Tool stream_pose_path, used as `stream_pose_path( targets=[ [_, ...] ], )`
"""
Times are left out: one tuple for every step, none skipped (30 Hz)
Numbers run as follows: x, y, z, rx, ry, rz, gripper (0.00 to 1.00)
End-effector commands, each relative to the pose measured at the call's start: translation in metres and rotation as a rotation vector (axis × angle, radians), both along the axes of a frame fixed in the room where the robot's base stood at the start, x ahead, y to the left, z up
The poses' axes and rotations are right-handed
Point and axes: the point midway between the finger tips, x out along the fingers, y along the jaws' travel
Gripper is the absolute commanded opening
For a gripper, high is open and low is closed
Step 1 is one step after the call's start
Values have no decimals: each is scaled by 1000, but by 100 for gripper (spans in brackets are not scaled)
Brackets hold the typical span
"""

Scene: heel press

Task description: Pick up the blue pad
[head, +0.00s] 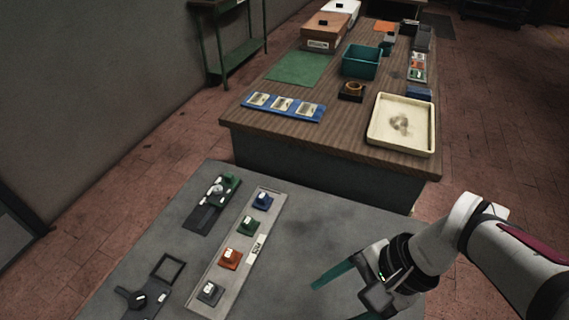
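The blue pad (262,201) sits at the far end of a light grey strip tray (222,278) on the near grey table. It is a small block with a knob-like top and a pale label. A green pad (249,225), an orange-red pad (230,259) and a dark grey pad (210,293) follow it toward me on the same tray. My gripper (335,298) is over the right part of this table, to the right of the tray and nearer than the blue pad. Its teal fingers look spread apart and empty; one is partly cut off by the lower edge.
A dark fixture with a green block (222,190) stands left of the tray. A black square frame (168,268) and a dark tool (138,299) lie nearer. The grey table (315,225) is clear between tray and gripper. A wooden bench (335,135) with trays and boxes stands behind.

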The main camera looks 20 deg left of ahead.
Motion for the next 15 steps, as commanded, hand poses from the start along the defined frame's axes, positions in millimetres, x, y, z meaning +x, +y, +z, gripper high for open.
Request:
stream_pose_path(
  targets=[
    [-12, -11, 1, -50, -37, 50, 72],
    [-19, -19, 0, -88, -60, 91, 72],
    [-28, -31, -2, -145, -89, 155, 72],
    [-33, -40, -3, -187, -106, 205, 72],
    [-37, -48, -5, -227, -120, 260, 72],
    [-39, -59, -7, -280, -137, 339, 72],
    [-40, -67, -9, -320, -147, 401, 72],
    [-39, -74, -10, -357, -155, 470, 72],
    [-37, -82, -11, -406, -163, 565, 72],
    [-33, -88, -12, -444, -167, 644, 72],
    [-28, -94, -13, -480, -169, 726, 72],
    [-19, -99, -13, -526, -173, 842, 72],
    [-11, -102, -14, -562, -173, 936, 72],
    [-2, -103, -15, -596, -173, 1033, 72],
    [13, -103, -15, -643, -172, 1169, 72]
  ],
)
